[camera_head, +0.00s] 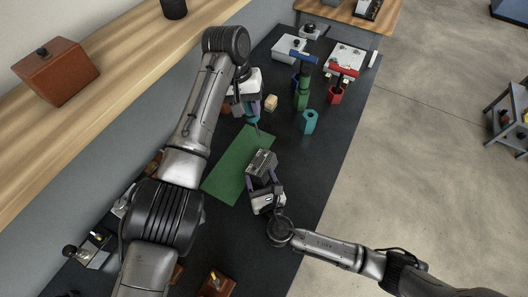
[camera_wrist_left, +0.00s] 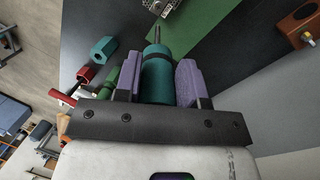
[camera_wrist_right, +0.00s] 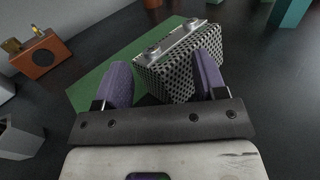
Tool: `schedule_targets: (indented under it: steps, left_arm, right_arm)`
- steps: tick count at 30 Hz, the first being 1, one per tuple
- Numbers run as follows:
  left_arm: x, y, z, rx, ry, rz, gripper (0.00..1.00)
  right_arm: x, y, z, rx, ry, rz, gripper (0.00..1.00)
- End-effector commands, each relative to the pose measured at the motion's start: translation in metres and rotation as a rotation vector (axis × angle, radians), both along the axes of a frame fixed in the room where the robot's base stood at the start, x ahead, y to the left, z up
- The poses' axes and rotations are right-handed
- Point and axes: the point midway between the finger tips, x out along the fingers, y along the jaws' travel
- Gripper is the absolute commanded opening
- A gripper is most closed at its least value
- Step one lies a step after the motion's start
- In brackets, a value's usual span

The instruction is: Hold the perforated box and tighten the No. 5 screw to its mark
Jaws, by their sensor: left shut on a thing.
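My left gripper (camera_head: 250,108) is shut on a teal-handled screwdriver (camera_wrist_left: 157,75). Its thin shaft points towards the perforated box (camera_head: 262,163) in the left wrist view, and its tip looks apart from the box. The grey box, full of small holes, is at the green mat's (camera_head: 225,180) right side. In the right wrist view the box (camera_wrist_right: 180,65) is tilted, with two round metal fittings along its top edge. My right gripper (camera_wrist_right: 162,85) is open at the box; its right finger overlaps the box, and a gap shows beside its left finger. I cannot read any screw number or mark.
A teal hexagonal holder (camera_head: 309,122), a red holder (camera_head: 334,95) and a green holder (camera_head: 301,99) stand beyond on the black table. A wooden block (camera_head: 270,103) lies near my left gripper. A brown block (camera_wrist_right: 42,55) is left of the mat in the right wrist view.

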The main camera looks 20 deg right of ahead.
Motion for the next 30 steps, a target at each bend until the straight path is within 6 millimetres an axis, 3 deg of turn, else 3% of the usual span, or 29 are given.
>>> schedule_targets:
  steps: [3, 14, 30]
  left_arm:
    - [0.000, 0.000, 0.001, -0.001, -0.001, -0.001, 0.00]
    - [0.000, 0.000, 0.001, -0.001, -0.001, -0.001, 0.00]
    - [0.000, 0.000, 0.001, -0.001, -0.001, -0.001, 0.00]
  right_arm:
    - [0.000, 0.000, 0.001, -0.001, -0.002, -0.001, 0.74]
    - [-0.008, 0.001, 0.001, -0.001, -0.002, 0.000, 0.74]
    - [-0.098, 0.009, 0.001, -0.001, -0.001, -0.001, 0.74]
